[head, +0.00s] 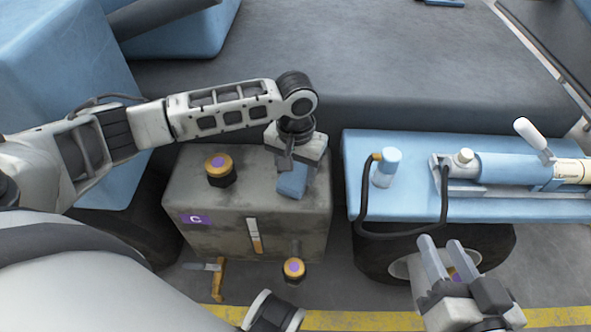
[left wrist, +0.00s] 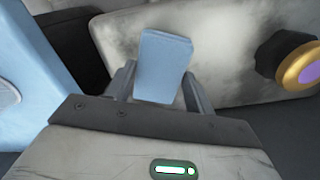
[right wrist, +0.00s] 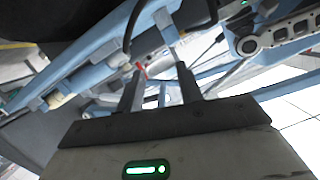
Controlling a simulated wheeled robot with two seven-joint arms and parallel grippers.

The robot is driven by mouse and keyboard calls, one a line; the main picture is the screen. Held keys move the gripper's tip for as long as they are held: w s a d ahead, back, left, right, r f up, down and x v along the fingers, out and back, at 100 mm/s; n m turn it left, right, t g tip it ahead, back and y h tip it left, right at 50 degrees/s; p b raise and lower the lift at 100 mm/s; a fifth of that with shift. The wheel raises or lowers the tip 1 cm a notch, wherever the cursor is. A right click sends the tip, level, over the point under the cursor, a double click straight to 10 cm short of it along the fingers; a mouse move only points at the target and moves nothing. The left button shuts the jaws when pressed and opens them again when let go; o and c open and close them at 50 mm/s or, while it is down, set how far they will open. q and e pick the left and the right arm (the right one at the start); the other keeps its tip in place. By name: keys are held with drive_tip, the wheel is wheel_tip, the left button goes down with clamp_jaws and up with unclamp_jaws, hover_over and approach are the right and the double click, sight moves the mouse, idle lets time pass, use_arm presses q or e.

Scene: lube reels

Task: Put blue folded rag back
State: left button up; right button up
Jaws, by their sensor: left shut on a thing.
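The blue folded rag (head: 293,182) is between the fingers of my left gripper (head: 290,166), over the right part of the top of the grey tank (head: 250,185). In the left wrist view the rag (left wrist: 164,66) sticks out between the two fingers (left wrist: 157,88), and the gripper is shut on it. I cannot tell whether the rag touches the tank top. My right gripper (head: 445,262) is open and empty at the lower right, in front of the wheel below the blue bench. Its spread fingers (right wrist: 158,90) show in the right wrist view with nothing held.
A black and yellow cap (head: 220,168) stands on the tank's left top. Another cap (head: 294,268) and a yellow valve handle (head: 218,278) sit at its lower front. The blue bench (head: 470,200) on the right carries a blue-white canister (head: 386,167), a black hose (head: 405,236) and a pump cylinder (head: 512,167).

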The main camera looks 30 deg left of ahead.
sight(296, 174)
drive_tip(key=shift+r, duration=0.1)
use_arm(q)
drive_tip(key=o, duration=0.9)
drive_tip(key=shift+r, duration=0.3)
wheel_tip(296, 174, up, 3)
drive_tip(key=shift+r+p, duration=0.1)
drive_tip(key=shift+p, duration=0.9)
drive_tip(key=shift+r+p, duration=1.75)
drive_tip(key=shift+r, duration=2.45)
use_arm(e)
drive_tip(key=shift+s+d+f+g+h, duration=0.1)
drive_tip(key=shift+d+f+g+h, duration=0.25)
drive_tip(key=shift+f, duration=0.2)
drive_tip(key=shift+d+f+g+h, duration=0.25)
drive_tip(key=shift+f+g, duration=0.2)
drive_tip(key=shift+f, duration=0.15)
drive_tip(key=shift+s+d+f+g+h, duration=0.1)
drive_tip(key=shift+d+f+g+h, duration=0.1)
drive_tip(key=shift+f+g+h, duration=0.25)
drive_tip(key=shift+w, duration=0.1)
